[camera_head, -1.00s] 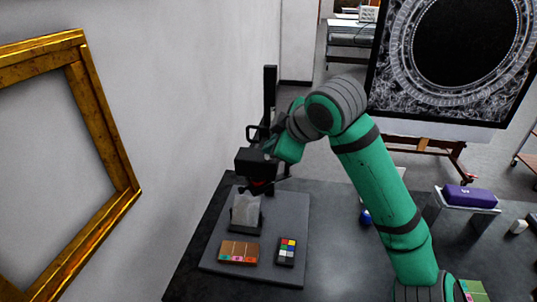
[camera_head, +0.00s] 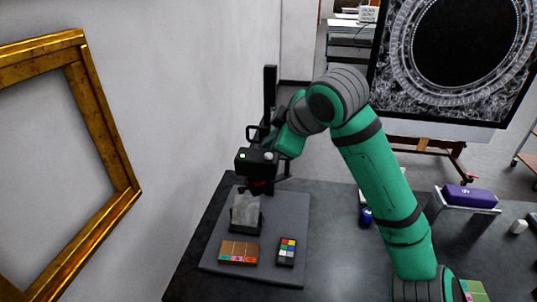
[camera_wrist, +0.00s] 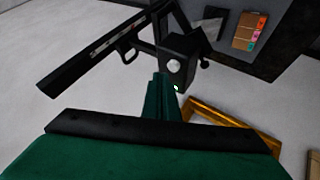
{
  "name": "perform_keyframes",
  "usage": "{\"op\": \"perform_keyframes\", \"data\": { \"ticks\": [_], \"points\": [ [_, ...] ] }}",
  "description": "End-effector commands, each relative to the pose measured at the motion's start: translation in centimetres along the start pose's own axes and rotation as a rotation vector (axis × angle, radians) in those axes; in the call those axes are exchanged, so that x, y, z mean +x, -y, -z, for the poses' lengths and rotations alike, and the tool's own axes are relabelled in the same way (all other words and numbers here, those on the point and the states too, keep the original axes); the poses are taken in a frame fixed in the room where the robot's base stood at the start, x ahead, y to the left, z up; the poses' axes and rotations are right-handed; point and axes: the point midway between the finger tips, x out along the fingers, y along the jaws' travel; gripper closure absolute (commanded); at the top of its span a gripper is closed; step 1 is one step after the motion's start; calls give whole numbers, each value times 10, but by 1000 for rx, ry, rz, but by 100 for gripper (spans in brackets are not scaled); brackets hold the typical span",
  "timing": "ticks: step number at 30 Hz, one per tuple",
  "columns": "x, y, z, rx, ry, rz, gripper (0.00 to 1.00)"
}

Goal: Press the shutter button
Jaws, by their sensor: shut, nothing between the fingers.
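The camera (camera_head: 254,164) is a black box mounted on a dark stand, facing down over the board. A round silver shutter button (camera_head: 268,156) and a small lit green light (camera_head: 243,156) show on it. In the wrist view the silver button (camera_wrist: 173,66) lies just beyond the fingertips, and the green light (camera_wrist: 177,88) is beside them. My gripper (camera_wrist: 160,76) is shut and empty, close to the button. It appears apart from it, but the exact gap is hard to judge. In the head view its fingertips are hard to make out.
The stand's black column (camera_head: 270,100) rises behind the camera. Below, the grey board (camera_head: 287,215) bears a pale fragment (camera_head: 245,208) on a dark holder, a brown block (camera_head: 239,252) and a colour chart (camera_head: 287,250). A gold frame (camera_head: 125,160) is at left.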

Motion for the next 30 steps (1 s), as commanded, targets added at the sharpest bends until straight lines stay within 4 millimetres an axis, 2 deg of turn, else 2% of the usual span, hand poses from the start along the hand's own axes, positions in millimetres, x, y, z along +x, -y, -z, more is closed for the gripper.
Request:
{"op": "perform_keyframes", "data": {
  "ticks": [11,30],
  "points": [
    [-3,-3,1,1,1,-1,100],
    [-34,-25,26,-1,0,1,100]
  ]
}}
